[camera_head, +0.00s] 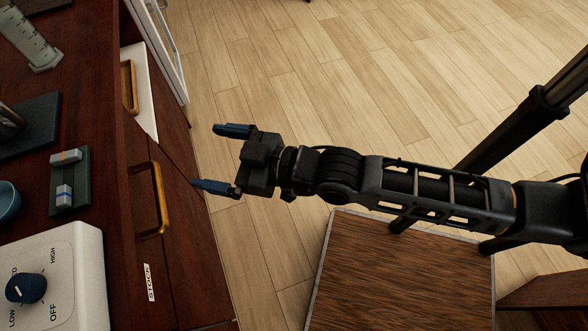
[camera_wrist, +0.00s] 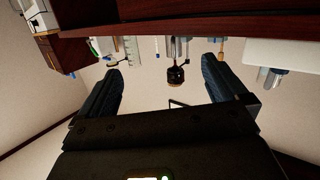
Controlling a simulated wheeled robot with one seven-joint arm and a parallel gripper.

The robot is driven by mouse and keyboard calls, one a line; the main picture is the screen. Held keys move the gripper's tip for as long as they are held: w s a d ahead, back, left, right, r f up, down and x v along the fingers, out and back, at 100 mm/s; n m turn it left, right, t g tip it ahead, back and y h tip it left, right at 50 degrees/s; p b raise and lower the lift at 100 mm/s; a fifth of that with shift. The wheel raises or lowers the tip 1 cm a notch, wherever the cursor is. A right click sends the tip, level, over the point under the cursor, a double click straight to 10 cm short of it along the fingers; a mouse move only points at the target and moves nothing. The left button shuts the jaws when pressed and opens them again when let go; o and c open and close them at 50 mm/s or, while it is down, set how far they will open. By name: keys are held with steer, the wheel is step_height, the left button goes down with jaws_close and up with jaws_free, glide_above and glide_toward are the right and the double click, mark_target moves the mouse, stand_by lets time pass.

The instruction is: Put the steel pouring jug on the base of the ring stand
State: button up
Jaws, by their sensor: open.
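My gripper (camera_head: 222,158) is open and empty, above the floor to the right of the dark wooden bench (camera_head: 95,110). Its two blue-tipped fingers point left toward the bench. In the wrist view my gripper (camera_wrist: 160,80) also has nothing between its fingers. A dark flat plate (camera_head: 42,118), possibly the ring stand's base, lies on the bench at the left. A dark shiny object (camera_head: 8,120) at the picture's left edge is cut off, and I cannot tell whether it is the steel pouring jug. No ring stand rod shows clearly.
A white control box (camera_head: 70,260) with a knob, a blue bowl (camera_head: 8,203), a small green rack (camera_head: 70,180) and a clear graduated cylinder (camera_head: 30,38) stand on the bench. Yellow drawer handles (camera_head: 160,198) project from its front. A brown wooden top (camera_head: 400,275) stands below my arm.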

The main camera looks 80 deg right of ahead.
steer(key=s+a+r, duration=0.1)
steer(key=s+r, duration=0.2)
steer(key=s, duration=0.7)
steer(key=s+a+r+m+g, duration=0.1)
steer(key=s+r, duration=0.3)
steer(key=s, duration=0.6)
steer(key=shift+a, duration=0.4)
steer(key=shift+r, duration=0.1)
